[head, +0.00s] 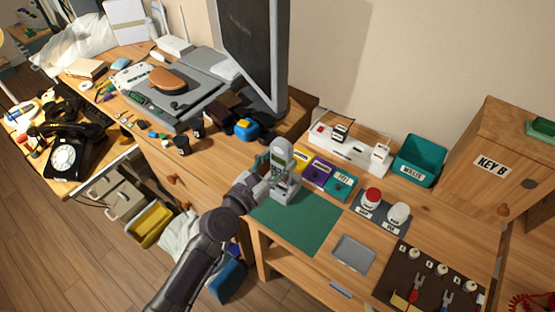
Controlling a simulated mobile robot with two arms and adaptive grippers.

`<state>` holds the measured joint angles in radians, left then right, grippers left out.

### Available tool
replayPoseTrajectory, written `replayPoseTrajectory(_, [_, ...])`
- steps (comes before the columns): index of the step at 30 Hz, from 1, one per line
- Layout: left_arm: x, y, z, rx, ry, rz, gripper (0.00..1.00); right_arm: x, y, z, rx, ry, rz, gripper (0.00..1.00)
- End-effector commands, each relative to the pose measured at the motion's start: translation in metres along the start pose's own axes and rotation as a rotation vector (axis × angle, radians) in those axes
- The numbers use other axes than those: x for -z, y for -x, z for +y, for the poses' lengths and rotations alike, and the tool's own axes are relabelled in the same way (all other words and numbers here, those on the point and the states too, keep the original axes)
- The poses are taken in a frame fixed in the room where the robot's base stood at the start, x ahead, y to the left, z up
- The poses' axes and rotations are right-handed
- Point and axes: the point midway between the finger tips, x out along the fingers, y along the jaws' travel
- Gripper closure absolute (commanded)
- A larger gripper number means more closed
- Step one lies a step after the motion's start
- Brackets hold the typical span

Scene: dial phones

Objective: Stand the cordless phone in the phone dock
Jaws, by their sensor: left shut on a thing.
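The grey cordless phone (283,155) is upright above the green mat, its small screen and keypad facing me. My left gripper (271,178) is shut on the phone's lower left side. Under the phone is a light grey base (286,194) that looks like the phone dock, on the back part of the green mat (308,222). The gripper and phone hide part of this base, and I cannot tell whether the phone's foot is seated in it. My right gripper is not in view.
Labelled yellow, purple and teal blocks (340,187) stand close to the right of the phone. A tall monitor (252,50) rises behind. A red-topped and a white jar (398,213) and a grey tray (354,252) stand farther right. The mat's front is clear.

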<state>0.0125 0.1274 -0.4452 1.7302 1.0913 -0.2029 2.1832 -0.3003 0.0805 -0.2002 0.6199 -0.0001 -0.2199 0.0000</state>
Motion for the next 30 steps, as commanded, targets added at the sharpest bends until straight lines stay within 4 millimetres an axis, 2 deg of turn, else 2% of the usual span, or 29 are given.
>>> replayPoseTrajectory(30, [0.025,0.000,0.000,-0.001,0.000,-0.001,0.84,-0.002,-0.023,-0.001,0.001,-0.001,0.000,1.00])
